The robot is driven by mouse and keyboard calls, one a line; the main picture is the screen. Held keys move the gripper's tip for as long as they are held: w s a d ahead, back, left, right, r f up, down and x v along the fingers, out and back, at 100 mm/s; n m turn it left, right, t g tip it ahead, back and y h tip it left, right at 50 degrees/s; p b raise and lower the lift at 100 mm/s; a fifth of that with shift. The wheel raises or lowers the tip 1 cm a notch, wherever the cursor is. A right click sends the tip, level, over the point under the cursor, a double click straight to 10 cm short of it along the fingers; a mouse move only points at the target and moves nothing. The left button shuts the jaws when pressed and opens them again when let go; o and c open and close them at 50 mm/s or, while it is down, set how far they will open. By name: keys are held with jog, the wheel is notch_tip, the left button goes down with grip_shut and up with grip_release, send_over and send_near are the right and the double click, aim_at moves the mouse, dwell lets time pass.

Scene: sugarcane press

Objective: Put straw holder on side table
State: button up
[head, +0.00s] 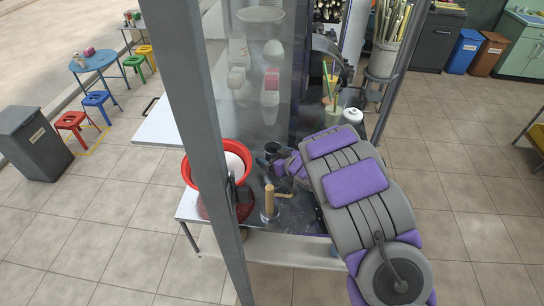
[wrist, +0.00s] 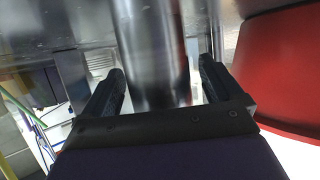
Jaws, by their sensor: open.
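My gripper (wrist: 160,88) is open, with one dark finger on each side of a shiny metal cylinder (wrist: 150,45). I cannot tell if either finger touches it. In the head view my gripper is mostly hidden by my arm, beside a small dark cup (head: 271,149) on the metal counter; this may be the same cylinder. Yellow and green straws (head: 331,80) stand in a container at the back of the counter, probably the straw holder. A white flat table top (head: 158,126), possibly the side table, is left of the counter.
A red basin (head: 187,172) is left of my gripper and fills the right of the wrist view (wrist: 285,70). A wooden-handled tool (head: 270,200) stands at the counter's front. A grey post (head: 205,130) crosses the head view. A blue round table (head: 95,61) with stools stands far left.

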jog(key=shift+d, duration=0.1)
jog(key=p+v, duration=0.1)
jog(key=v, duration=1.1)
jog(key=shift+p, duration=0.35)
jog(key=shift+d+r, duration=0.1)
jog(key=d+r+m+h, duration=0.3)
jog(key=d+r+h, duration=0.35)
jog(key=d, duration=0.55)
jog(key=s+d+r+m+g+h, duration=0.25)
jog(key=s+d+r+h, duration=0.2)
jog(key=s+d, duration=0.3)
jog(key=s+a+r+m+g, duration=0.1)
jog(key=s+a+g, duration=0.1)
jog(key=s, duration=0.9)
jog(key=s+a+r+m+g+y, duration=0.1)
jog(key=s+a+g, duration=0.2)
jog(key=s, duration=0.9)
jog(key=s+a+r+m+g+y, duration=0.1)
jog(key=s+a+g, duration=0.2)
jog(key=s, duration=0.8)
jog(key=shift+s+r+g, duration=0.3)
jog(key=shift+g, duration=0.35)
